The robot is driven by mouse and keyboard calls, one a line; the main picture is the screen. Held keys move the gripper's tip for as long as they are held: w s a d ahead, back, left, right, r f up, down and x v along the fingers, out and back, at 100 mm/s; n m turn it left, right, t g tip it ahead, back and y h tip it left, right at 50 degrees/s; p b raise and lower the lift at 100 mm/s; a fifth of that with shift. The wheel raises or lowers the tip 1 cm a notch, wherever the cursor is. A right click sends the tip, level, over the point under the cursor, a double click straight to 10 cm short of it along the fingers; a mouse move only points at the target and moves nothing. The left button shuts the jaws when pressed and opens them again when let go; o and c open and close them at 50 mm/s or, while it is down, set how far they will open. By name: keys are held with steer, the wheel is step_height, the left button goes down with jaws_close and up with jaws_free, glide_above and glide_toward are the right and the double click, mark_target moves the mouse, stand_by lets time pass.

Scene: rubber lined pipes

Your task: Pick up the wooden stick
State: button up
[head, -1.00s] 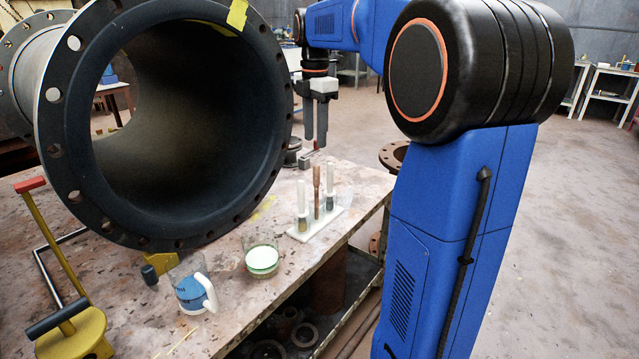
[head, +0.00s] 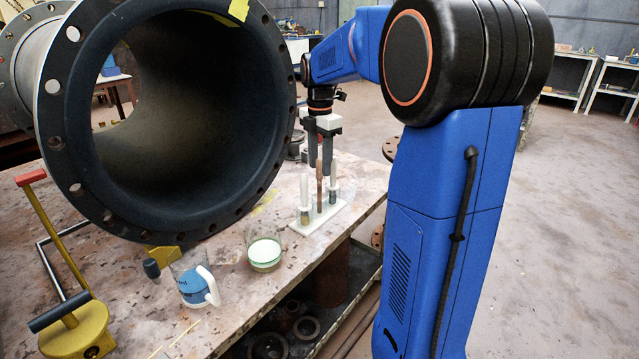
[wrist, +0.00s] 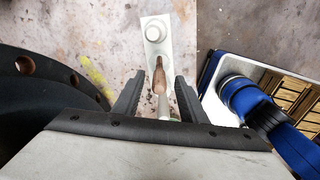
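The wooden stick (head: 320,188) is brown and stands upright in the middle of a small white rack (head: 330,219) on the table. A pale rod stands on each side of it. My gripper (head: 320,168) points down over the rack, its fingertips close to the stick's top. In the wrist view the fingers (wrist: 158,82) are spread, and the stick (wrist: 160,77) shows in the gap between them. The white rack (wrist: 145,25) shows beyond it. I cannot tell whether a finger touches the stick.
A large black flanged pipe (head: 55,125) fills the left of the table. Thin pale sticks (head: 186,333) lie at the front. The table's edge is just right of the rack.

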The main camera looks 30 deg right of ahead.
mark_target(320, 179)
steer(key=shift+f, duration=2.75)
steer(key=shift+c, duration=0.5)
jaws_close()
